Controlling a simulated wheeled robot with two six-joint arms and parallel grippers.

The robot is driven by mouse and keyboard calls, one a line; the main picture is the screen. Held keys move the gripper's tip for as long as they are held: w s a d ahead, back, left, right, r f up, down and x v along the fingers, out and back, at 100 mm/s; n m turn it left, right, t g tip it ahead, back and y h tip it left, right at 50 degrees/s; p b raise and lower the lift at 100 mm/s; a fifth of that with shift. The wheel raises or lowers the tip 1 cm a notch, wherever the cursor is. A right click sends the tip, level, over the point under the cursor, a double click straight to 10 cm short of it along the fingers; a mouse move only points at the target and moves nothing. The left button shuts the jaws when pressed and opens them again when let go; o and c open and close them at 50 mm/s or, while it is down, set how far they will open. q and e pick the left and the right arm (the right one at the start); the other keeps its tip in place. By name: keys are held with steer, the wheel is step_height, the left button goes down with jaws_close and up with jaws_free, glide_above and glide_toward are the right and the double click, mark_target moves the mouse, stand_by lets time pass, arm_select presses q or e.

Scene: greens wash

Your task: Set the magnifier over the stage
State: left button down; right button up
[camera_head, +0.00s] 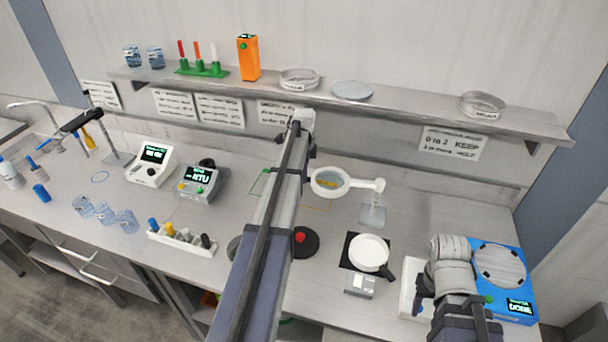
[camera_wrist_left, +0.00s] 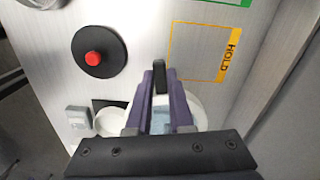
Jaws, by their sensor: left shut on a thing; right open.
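The magnifier (camera_head: 327,182) is a white ring with a lens, on a white arm that runs right to a clear stand (camera_head: 373,214). My left gripper (camera_wrist_left: 160,95) is shut on its black handle (camera_wrist_left: 160,78). The white ring (camera_wrist_left: 196,112) is partly hidden behind the purple fingers. In the head view the left arm hides most of this grip.
A red button on a black disc (camera_head: 304,241) is left of the black square, and a small grey box (camera_head: 360,286) is in front of it. A blue device (camera_head: 513,286) stands near the right arm. A shelf (camera_head: 420,102) runs behind. Orange HOLD marking (camera_wrist_left: 228,55) is on the bench.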

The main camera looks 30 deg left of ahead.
arm_select(q)
steer(key=s+d+n, duration=0.8)
steer(key=s+d, duration=0.4)
steer(key=s, duration=0.1)
steer(key=s+d+n, duration=0.2)
steer(key=d+n, duration=0.6)
steer(key=d, duration=1)
steer(key=shift+d, duration=0.2)
steer(key=shift+w, duration=0.1)
steer(key=c, duration=0.8)
jaws_free()
steer(key=shift+d, duration=0.15)
